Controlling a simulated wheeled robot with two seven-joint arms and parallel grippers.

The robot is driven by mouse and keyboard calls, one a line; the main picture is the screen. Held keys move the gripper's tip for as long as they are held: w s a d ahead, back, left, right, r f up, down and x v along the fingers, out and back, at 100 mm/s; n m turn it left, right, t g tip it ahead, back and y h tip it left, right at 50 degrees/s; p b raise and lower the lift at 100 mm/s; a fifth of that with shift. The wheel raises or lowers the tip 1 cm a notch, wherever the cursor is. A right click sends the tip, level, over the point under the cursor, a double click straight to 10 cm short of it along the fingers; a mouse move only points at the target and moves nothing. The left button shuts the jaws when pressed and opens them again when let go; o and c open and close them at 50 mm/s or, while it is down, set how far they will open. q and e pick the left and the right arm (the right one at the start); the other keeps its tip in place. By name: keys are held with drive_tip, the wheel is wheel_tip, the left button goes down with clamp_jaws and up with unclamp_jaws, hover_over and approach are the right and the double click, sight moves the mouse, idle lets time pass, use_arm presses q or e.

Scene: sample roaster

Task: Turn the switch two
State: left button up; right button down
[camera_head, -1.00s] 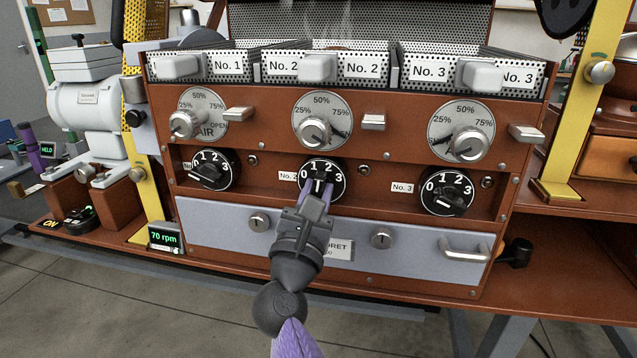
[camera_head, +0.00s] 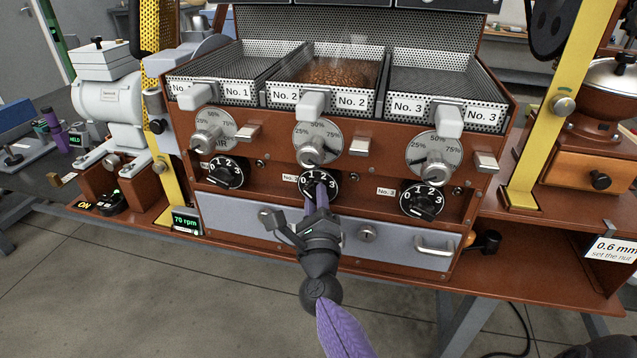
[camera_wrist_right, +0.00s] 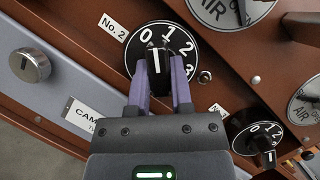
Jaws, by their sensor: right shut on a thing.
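The No. 2 switch is a black rotary dial (camera_head: 331,191) marked 0 to 3, in the middle of the lower row on the brown roaster front. It also shows in the right wrist view (camera_wrist_right: 140,52), with a black knob carrying a white line. The line points to the 0 and 1 side; the exact setting is hard to tell. My right gripper (camera_head: 317,194) comes from below and front, its two purple fingers shut on the knob, one on each side, as the right wrist view (camera_wrist_right: 160,68) shows. The fingers hide part of the dial. My left gripper is not in view.
Similar black dials for No. 1 (camera_head: 226,173) and No. 3 (camera_head: 424,202) sit to either side. Silver dials and white handles project above. A grey drawer panel (camera_head: 385,256) with a handle (camera_head: 437,247) lies below. Yellow posts stand at both sides.

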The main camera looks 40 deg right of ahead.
drive_tip(key=n+p, duration=0.1)
drive_tip(key=n+y+p, duration=0.1)
drive_tip(key=shift+r+n+p, duration=0.3)
drive_tip(key=shift+r+n, duration=0.05)
drive_tip(key=shift+n, duration=0.05)
drive_tip(key=shift+f+n+y+p, duration=0.1)
drive_tip(key=shift+n+y+p, duration=0.3)
drive_tip(key=shift+n+p, duration=0.4)
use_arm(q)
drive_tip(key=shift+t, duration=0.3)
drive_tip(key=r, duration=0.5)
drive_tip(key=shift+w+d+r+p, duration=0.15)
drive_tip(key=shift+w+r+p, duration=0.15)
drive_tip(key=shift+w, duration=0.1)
use_arm(e)
drive_tip(key=shift+f+n, duration=0.1)
drive_tip(key=shift+n, duration=0.2)
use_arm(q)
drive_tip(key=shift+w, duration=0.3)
use_arm(e)
drive_tip(key=c, duration=0.5)
unclamp_jaws()
